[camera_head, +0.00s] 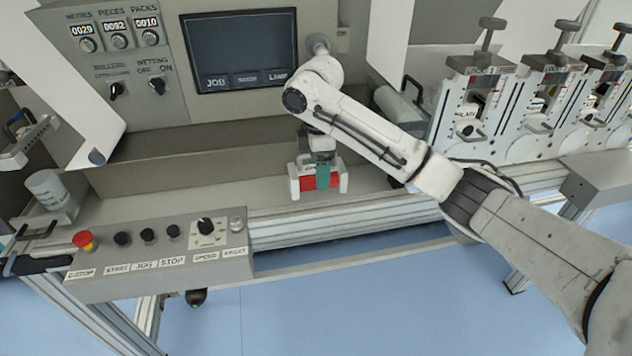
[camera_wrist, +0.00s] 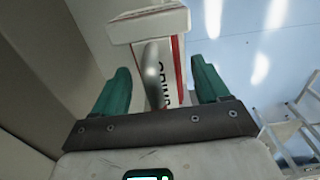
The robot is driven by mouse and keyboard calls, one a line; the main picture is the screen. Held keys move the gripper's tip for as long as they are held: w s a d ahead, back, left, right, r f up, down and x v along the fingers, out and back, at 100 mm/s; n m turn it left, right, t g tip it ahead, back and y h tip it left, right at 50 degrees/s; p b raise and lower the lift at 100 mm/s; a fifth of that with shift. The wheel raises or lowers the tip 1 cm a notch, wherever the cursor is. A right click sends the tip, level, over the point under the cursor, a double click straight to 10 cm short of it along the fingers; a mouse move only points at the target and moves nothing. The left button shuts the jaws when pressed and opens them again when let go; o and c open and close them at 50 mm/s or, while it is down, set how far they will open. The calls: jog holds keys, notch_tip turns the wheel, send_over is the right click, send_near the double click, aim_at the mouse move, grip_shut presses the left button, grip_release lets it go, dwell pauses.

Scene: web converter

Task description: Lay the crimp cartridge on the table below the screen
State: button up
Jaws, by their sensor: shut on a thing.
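The crimp cartridge (camera_head: 307,184) is a red and white block held in my gripper (camera_head: 321,172). In the wrist view, the white cartridge with red edges and dark lettering (camera_wrist: 171,75) shows between the green fingers (camera_wrist: 160,88). In the head view, my gripper points down over the front part of the grey table (camera_head: 230,190), below and right of the dark screen (camera_head: 240,50). The cartridge looks level and is at or just above the table's surface; I cannot tell whether it touches.
A control box (camera_head: 160,262) with a red emergency button (camera_head: 84,240) sits at the table's front left. A white roll (camera_head: 46,186) stands at the far left. Several crimp units (camera_head: 470,105) stand at the right. The table left of my gripper is clear.

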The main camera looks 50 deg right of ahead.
jog(key=shift+w+d+f, duration=0.15)
jog(key=shift+w+f, duration=0.4)
jog(key=shift+w+d+f, duration=0.1)
jog(key=shift+f, duration=1.55)
jog(key=shift+f, duration=0.2)
jog(key=o, duration=1.4)
notch_tip(320, 180, up, 12)
jog(key=shift+r, duration=0.15)
